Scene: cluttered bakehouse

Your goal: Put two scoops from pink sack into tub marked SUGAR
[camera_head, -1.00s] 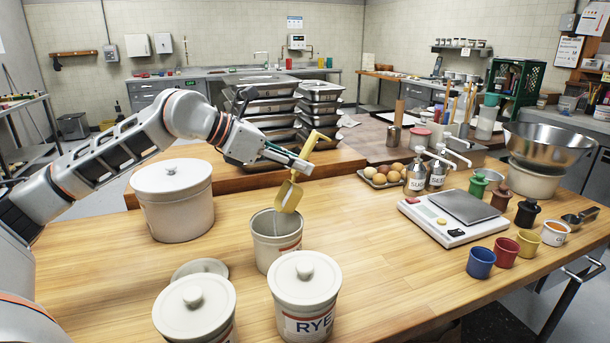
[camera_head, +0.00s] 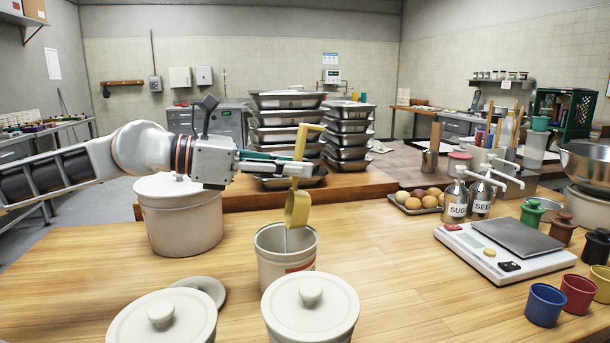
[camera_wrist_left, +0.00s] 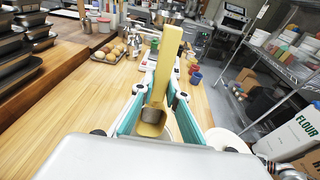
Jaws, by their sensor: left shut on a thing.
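My left gripper (camera_head: 298,168) is shut on the handle of a yellow scoop (camera_head: 298,208). The scoop hangs bowl-down just above the mouth of an open, pale tub (camera_head: 286,268) with a red-edged label that I cannot read. A thin pale streak shows below the scoop in the tub mouth; I cannot tell whether it is falling contents. In the left wrist view the scoop (camera_wrist_left: 165,70) stands between the teal fingers (camera_wrist_left: 155,100), and its bowl looks at least partly empty. No pink sack is in view. My right gripper is not in view.
A loose lid (camera_head: 203,290) lies beside the open tub. Two lidded tubs (camera_head: 310,308) (camera_head: 163,320) stand in front and a large one (camera_head: 180,215) behind left. Stacked pans (camera_head: 287,135) stand behind. A scale (camera_head: 505,250) and cups stand right. Mid-table is clear.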

